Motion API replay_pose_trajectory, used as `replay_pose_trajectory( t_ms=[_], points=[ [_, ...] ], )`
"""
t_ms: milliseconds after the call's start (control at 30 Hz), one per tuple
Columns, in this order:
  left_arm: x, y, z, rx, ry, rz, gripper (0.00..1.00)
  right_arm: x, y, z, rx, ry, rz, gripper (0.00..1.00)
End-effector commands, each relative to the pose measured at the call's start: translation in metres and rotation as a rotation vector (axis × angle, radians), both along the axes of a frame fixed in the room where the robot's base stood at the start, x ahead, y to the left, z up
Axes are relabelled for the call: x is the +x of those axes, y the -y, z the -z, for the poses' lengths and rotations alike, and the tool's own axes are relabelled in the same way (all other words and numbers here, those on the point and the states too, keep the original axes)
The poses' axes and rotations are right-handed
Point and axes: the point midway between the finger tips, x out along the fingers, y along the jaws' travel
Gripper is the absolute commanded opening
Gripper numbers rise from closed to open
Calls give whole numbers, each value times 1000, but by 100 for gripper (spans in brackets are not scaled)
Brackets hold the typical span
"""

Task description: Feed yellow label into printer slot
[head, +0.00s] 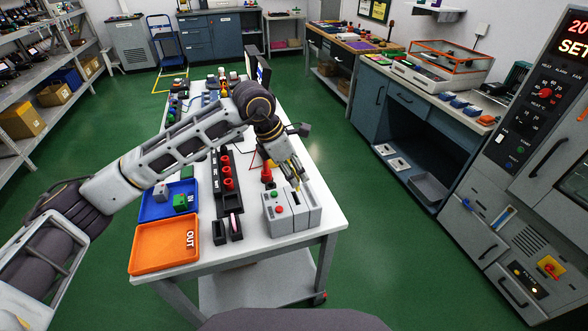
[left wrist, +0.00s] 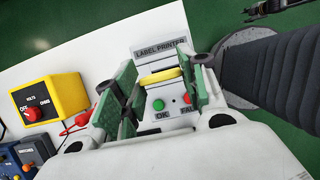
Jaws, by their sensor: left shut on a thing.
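The label printer (head: 290,212) is a grey box near the front right corner of the white table. In the left wrist view its face (left wrist: 148,54) reads LABEL PRINTER, with a green and a red button marked OK and FAIL. My left gripper (head: 294,180) reaches in from the left and points down just over the printer. In the left wrist view, the yellow label (left wrist: 163,77) lies across between the fingers of my left gripper (left wrist: 165,85), which is shut on it. The label is in front of the printer's face in that view. Whether its edge is in the slot, I cannot tell.
An orange OUT tray (head: 165,246) and a blue tray (head: 155,210) with green blocks lie at the table's left. A black rack (head: 220,178) with red parts stands left of the printer. A yellow meter (left wrist: 55,97) with a red lead is beside the gripper.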

Motion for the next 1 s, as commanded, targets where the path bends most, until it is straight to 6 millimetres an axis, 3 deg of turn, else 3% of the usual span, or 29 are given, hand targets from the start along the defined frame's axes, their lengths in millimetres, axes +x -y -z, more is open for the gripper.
replay_pose_trajectory(
  t_ms=[500,1000],
  points=[
    [0,0,30,1,-2,-1,28,19,-20,6,21,20,4,40],
    [0,0,40,0,0,0,28,18,-9,5,9,14,2,40]
  ],
)
